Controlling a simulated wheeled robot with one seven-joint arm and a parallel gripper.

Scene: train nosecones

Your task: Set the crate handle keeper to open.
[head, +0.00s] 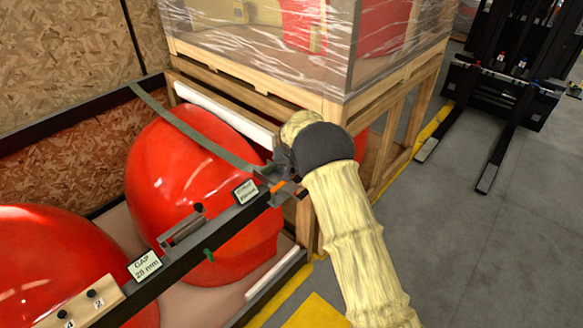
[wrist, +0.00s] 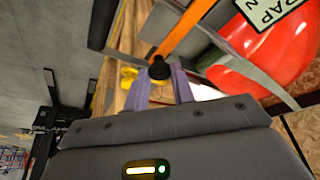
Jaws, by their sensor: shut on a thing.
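A black rail runs along the front of the crate (head: 88,298). An orange bar (head: 278,186) sits near the rail's right end. In the wrist view the orange bar (wrist: 187,32) ends in a black knob (wrist: 159,70); it looks like the handle keeper, though no label names it. My gripper (wrist: 160,78) is shut on the black knob, with one grey-purple finger on either side. In the head view my gripper (head: 291,180) is at the rail's right end, partly hidden by my wrist. The bar's pivot is not clear.
Large red nosecones (head: 190,165) fill the crate behind the rail. A grey-green strap (head: 190,130) crosses one. Rail labels include a gap sign (head: 145,265) and a strap sign (head: 246,192). A wrapped pallet box (head: 330,60) stands close behind my arm. Grey floor is clear at right, before a forklift (head: 500,90).

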